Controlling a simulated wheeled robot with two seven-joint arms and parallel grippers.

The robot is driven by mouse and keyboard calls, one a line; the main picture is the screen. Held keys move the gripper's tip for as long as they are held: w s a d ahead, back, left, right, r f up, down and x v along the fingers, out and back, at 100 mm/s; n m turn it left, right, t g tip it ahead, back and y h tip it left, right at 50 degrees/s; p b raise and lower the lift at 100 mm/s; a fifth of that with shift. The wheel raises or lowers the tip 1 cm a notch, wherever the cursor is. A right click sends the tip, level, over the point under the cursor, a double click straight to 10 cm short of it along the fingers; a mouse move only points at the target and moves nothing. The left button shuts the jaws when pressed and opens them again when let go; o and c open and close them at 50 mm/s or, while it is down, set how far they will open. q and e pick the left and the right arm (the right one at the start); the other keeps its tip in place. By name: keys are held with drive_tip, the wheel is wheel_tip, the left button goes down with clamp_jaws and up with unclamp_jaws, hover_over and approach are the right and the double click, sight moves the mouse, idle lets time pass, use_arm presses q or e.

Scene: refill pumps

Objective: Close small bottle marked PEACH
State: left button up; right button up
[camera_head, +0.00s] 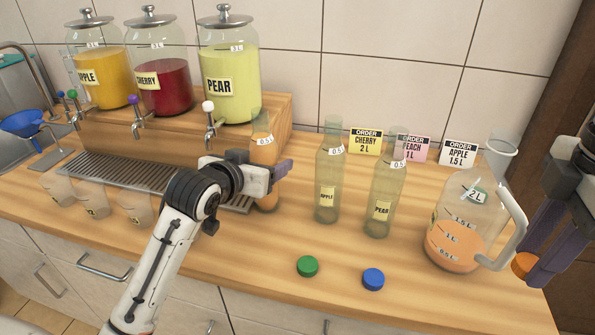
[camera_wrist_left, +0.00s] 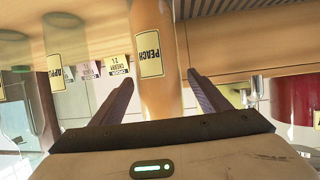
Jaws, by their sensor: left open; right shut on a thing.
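The PEACH bottle (camera_head: 264,150), filled with orange liquid, stands upright on the counter in front of the dispenser stand. No cap shows on its clear neck. Its PEACH label (camera_wrist_left: 149,54) shows in the left wrist view, which is upside down. My left gripper (camera_head: 282,171) is open, with its fingers on either side of the bottle. The lower part of the bottle is partly hidden behind the gripper. My right gripper (camera_head: 545,240) is at the right edge, shut on an orange cap (camera_head: 523,265) beside the jug's handle.
Clear APPLE (camera_head: 327,175) and PEAR (camera_head: 383,195) bottles stand right of the PEACH bottle. Green (camera_head: 307,266) and blue (camera_head: 373,279) caps lie in front. A jug (camera_head: 450,245) with orange liquid stands at right. Order cards (camera_head: 366,142) stand behind. Several cups (camera_head: 135,207) are at left.

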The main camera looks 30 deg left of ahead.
sight(256, 119)
use_arm(q)
drive_tip(key=c, duration=1.6)
drive_tip(key=shift+r, duration=0.15)
clamp_jaws()
wheel_tip(256, 119, up, 10)
use_arm(e)
drive_tip(key=shift+f, duration=0.1)
